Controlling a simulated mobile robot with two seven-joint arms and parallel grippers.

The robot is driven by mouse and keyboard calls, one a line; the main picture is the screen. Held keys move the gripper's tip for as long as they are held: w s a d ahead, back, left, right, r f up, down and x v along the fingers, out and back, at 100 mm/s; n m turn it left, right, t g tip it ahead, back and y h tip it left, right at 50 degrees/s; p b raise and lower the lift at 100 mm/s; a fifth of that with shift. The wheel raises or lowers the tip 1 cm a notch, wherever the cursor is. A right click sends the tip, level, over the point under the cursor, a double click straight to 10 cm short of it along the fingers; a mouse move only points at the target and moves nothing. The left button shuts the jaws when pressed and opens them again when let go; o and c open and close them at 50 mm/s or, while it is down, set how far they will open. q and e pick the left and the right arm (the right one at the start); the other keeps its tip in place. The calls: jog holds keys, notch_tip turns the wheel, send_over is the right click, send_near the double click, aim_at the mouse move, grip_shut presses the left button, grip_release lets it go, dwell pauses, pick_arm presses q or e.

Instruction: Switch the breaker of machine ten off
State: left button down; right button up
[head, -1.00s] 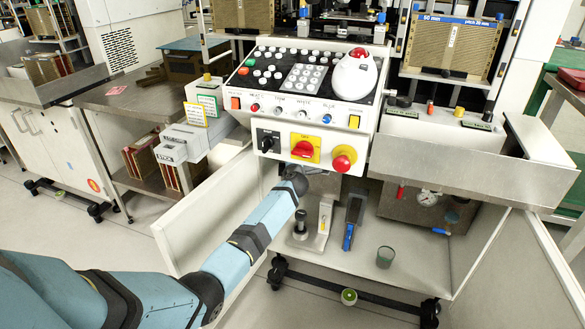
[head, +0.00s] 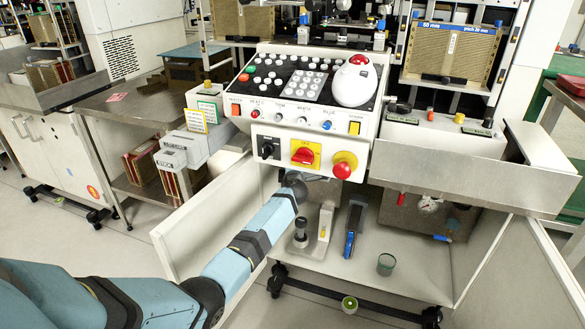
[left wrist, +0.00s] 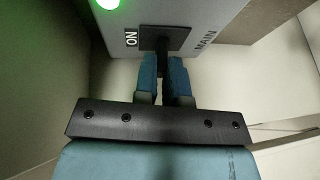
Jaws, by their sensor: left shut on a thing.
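In the left wrist view, a grey breaker box (left wrist: 210,16) marked "ON" and "MAIN" carries a dark square plate (left wrist: 180,37) with a black handle (left wrist: 162,48). The two blue fingers of my left gripper (left wrist: 163,72) are shut on this handle, one on each side. The "ON" mark is left of the plate. In the head view, my left arm reaches under the front of the machine's control panel (head: 285,133). The breaker box and the fingers are hidden there. My right gripper is in neither view. I cannot read a machine number.
A green lamp (left wrist: 108,3) glows on the box. The panel front carries a red rotary switch (head: 303,156) on yellow and a red mushroom button (head: 342,170). An open cabinet door (head: 205,215) stands left of my forearm. A cup (head: 386,264) stands on the lower shelf.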

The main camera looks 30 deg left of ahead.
pick_arm(q)
jog(key=f+n+t+y, duration=0.1)
jog(key=t+y, duration=0.1)
jog(key=f+n+t+y, duration=0.1)
jog(key=n+t+y, duration=0.1)
jog(key=shift+w+f, duration=0.2)
jog(key=shift+f, duration=0.15)
dwell(0.4)
jog(key=shift+t, duration=0.4)
jog(key=c, duration=1.2)
grip_release()
